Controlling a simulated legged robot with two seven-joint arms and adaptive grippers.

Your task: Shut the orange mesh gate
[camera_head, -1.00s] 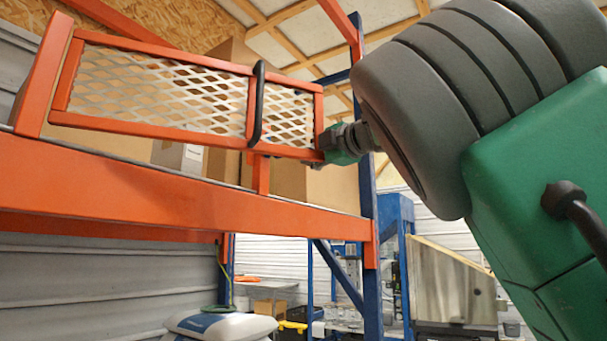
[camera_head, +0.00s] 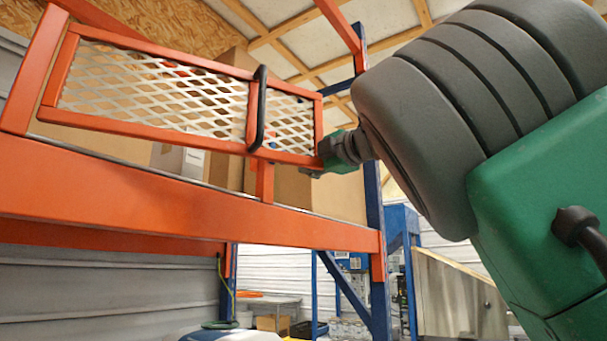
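The orange mesh gate (camera_head: 180,92) is an orange frame with pale diamond mesh, above the orange shelf beam (camera_head: 180,198). A black handle (camera_head: 258,108) stands upright on it, right of its middle. The gate's left end is near an orange post (camera_head: 36,70). My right gripper (camera_head: 318,170) is at the gate's lower right corner, at the end of my grey and green arm. Its fingers are small and partly hidden, so I cannot tell whether they are open or shut, or touching the frame. My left gripper is not in view.
Cardboard boxes (camera_head: 335,194) stand on the shelf behind the gate. A blue upright (camera_head: 378,250) carries the beam's right end. A metal hopper-like unit (camera_head: 450,296) stands at the lower right. A white and blue sack top (camera_head: 232,335) shows at the bottom.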

